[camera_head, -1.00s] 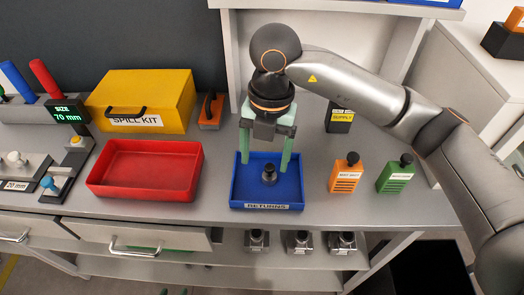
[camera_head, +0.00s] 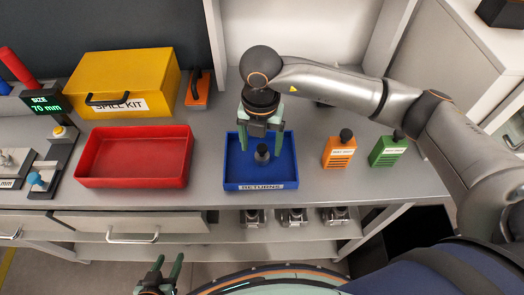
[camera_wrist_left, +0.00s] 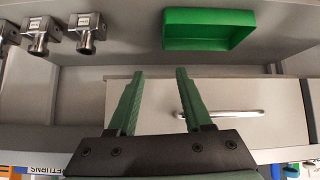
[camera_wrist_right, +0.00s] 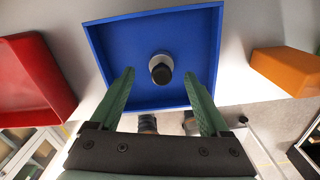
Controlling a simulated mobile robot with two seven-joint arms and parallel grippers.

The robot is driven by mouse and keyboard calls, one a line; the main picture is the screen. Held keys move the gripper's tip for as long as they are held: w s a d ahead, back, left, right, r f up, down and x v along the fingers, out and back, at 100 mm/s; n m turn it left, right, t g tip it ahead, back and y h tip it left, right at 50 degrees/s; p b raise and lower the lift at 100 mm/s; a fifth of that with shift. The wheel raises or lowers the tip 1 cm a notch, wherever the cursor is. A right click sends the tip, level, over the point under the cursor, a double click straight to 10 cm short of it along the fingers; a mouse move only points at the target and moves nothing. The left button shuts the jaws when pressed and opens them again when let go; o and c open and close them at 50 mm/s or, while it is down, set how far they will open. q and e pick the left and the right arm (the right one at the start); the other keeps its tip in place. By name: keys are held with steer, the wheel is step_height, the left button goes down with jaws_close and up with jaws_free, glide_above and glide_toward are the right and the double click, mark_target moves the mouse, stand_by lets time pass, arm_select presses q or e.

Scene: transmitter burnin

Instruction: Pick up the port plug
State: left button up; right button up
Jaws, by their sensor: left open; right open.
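A small plug (camera_head: 262,154) with a dark top and grey body, which I take as the port plug, stands in the blue RETURNS tray (camera_head: 229,179). In the right wrist view the plug (camera_wrist_right: 161,75) shows beyond and between the fingertips. My right gripper (camera_head: 262,146) is open, pointing down over the tray, with its fingers to either side of the plug; whether they touch it I cannot tell. My left gripper (camera_head: 168,262) is open and empty, low in front of the counter. Its fingers (camera_wrist_left: 160,74) point toward the drawer front.
A red tray (camera_head: 134,183) lies left of the blue one. The yellow spill kit (camera_head: 125,80) is behind. Metal fittings (camera_head: 291,217) and a green bin (camera_wrist_left: 208,29) sit below the counter.

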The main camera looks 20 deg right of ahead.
mark_target(262, 146)
steer(key=shift+w+d+f, duration=0.1)
steer(key=shift+f, duration=1.4)
steer(key=shift+c, duration=0.3)
jaws_close()
